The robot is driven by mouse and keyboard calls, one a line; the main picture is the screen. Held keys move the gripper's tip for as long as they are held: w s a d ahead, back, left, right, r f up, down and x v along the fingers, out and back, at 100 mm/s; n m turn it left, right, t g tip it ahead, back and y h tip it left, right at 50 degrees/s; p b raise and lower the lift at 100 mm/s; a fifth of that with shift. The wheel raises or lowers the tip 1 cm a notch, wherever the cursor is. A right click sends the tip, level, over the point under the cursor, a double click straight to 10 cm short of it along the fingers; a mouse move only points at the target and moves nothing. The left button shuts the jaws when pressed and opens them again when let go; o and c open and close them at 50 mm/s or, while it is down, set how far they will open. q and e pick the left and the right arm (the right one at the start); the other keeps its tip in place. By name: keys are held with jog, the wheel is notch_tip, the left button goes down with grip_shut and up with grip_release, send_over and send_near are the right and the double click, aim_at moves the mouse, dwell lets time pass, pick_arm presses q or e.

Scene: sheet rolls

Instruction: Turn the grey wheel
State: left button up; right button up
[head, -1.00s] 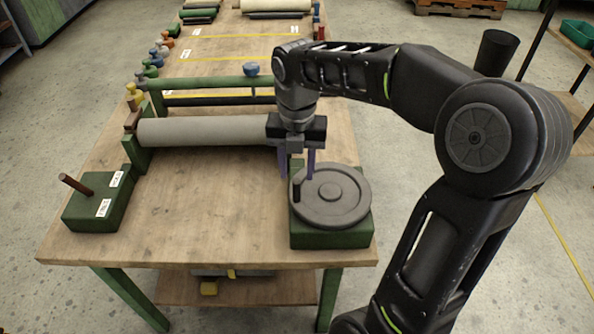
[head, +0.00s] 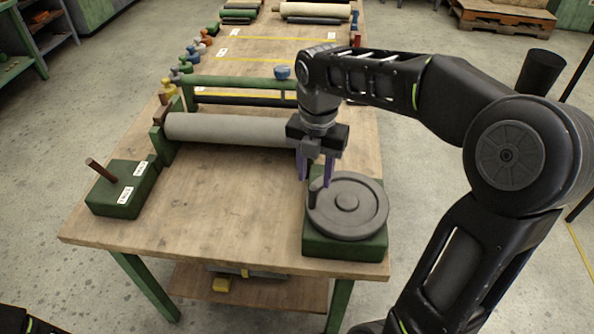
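The grey wheel (head: 362,221) lies flat on a green base block (head: 345,246) at the right front corner of the table. An upright dark handle (head: 313,194) stands on the wheel's left edge. My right gripper (head: 316,181) points down over that side of the wheel. Its two purple fingers are apart, one on each side of the handle's top in the picture. I see no finger clearly touching the handle, and I cannot tell the exact depth. My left gripper is not in view; only a dark piece of my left arm shows at the bottom left corner.
A long grey roll (head: 230,129) lies behind, left of my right gripper. A green block with a brown peg (head: 122,188) stands at the left front. A green bar (head: 235,83) with a blue knob (head: 282,72) crosses behind the roll. The table's front middle (head: 225,215) is clear.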

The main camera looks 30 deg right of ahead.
aim_at(313, 196)
jog(key=shift+w+a, duration=0.2)
jog(key=shift+a, duration=0.1)
jog(key=shift+s+d+f, duration=0.15)
jog(key=shift+d+f, duration=0.05)
jog(key=shift+f, duration=0.1)
notch_tip(313, 196, down, 7)
jog(key=shift+f+p, duration=0.1)
jog(key=shift+p, duration=0.25)
grip_shut()
dwell(1.2)
